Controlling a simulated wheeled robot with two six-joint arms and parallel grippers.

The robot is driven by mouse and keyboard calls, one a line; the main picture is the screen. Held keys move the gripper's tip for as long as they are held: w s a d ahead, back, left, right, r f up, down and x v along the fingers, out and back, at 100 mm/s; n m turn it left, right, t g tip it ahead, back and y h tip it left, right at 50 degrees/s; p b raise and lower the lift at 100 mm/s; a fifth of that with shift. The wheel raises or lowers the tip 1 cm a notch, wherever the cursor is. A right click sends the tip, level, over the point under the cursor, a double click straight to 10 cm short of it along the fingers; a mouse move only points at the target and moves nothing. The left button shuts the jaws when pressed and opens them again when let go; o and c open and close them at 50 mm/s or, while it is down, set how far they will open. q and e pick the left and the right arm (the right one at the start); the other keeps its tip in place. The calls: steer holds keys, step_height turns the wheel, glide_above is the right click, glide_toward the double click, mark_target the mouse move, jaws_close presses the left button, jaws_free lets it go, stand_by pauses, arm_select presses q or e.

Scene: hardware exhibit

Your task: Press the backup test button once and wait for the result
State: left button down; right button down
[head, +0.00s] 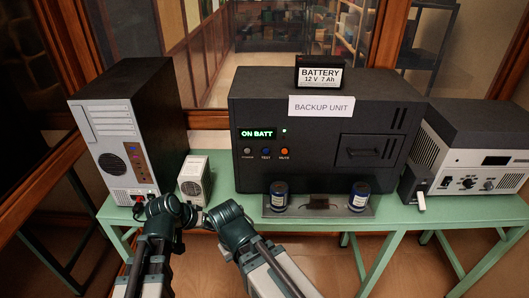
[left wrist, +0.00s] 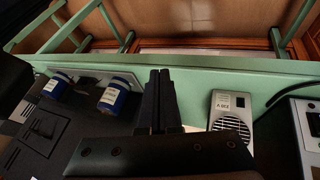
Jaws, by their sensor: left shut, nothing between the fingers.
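The black backup unit (head: 330,100) stands on the green table, with a sign reading BACKUP UNIT. Its display (head: 257,134) reads ON BATT in green, and a small green light (head: 284,131) glows beside it. My left gripper (left wrist: 160,75) is shut and empty near the table's front edge, between the small white box and the blue cans. In the head view its fingers are hard to make out, below the buttons. No right gripper shows.
Two blue cans (head: 279,195) (head: 359,196) stand on a tray before the unit. A small white box (head: 194,180) and a computer tower (head: 130,135) are left. A battery (head: 318,74) sits on top; a grey device (head: 475,155) stands right.

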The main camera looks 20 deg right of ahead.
mark_target(266, 151)
arm_select(q)
steer(key=w+d+r+m+t+h, duration=0.1)
steer(key=w+d+r+t+h, duration=0.1)
steer(key=d+r, duration=0.4)
steer(key=w+d+r+m+t+h, duration=0.1)
steer(key=w+d+r+h, duration=0.3)
steer(key=d, duration=0.7)
step_height(266, 151, up, 2)
steer(key=shift+d+r+t+h, duration=0.1)
steer(key=shift+d+t+h, duration=0.2)
steer(key=shift+t+h, duration=0.3)
steer(key=shift+w+d, duration=0.4)
steer(key=shift+w, duration=1)
steer(key=shift+w+d, duration=0.4)
steer(key=shift+w, duration=1.05)
steer(key=shift+w+d, duration=0.4)
steer(key=shift+w, duration=1)
steer(key=shift+w, duration=0.1)
steer(key=shift+w+d, duration=0.1)
steer(key=shift+w, duration=0.2)
